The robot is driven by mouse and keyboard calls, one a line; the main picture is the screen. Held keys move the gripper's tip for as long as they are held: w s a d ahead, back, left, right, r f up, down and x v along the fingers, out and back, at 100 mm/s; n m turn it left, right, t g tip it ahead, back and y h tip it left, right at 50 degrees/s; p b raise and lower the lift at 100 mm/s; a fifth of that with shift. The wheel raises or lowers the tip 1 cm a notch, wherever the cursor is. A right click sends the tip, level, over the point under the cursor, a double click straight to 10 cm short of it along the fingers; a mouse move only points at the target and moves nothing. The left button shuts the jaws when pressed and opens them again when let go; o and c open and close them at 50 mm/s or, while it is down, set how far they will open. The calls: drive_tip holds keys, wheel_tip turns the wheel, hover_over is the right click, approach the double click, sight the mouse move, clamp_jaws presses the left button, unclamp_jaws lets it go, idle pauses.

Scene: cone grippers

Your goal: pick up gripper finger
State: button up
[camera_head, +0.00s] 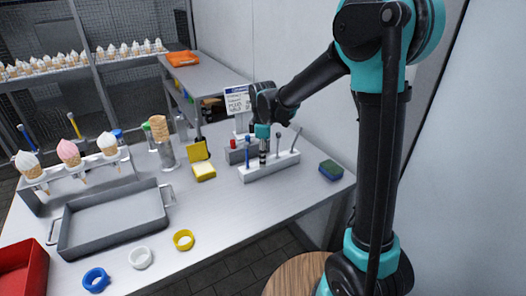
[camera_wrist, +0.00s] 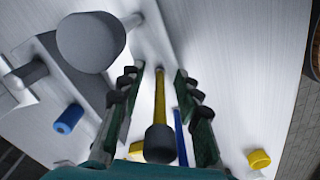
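A white rack (camera_head: 272,168) on the table holds several upright rods with knobbed ends; I cannot tell which one is the gripper finger. My gripper (camera_head: 263,150) points down over the rack's middle. In the wrist view my gripper (camera_wrist: 160,75) is open, with its dark fingers on either side of a yellow rod (camera_wrist: 160,95) with a black round end. Gaps show between the rod and the fingers. A blue rod (camera_head: 247,150) stands to the left in the rack and shows beside the right finger in the wrist view (camera_wrist: 180,135).
A green and blue sponge (camera_head: 331,170) lies right of the rack. A grey tray (camera_head: 112,218), coloured rings (camera_head: 184,240) and a cone stand (camera_head: 85,178) are to the left.

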clamp_jaws()
drive_tip(key=shift+r, duration=0.1)
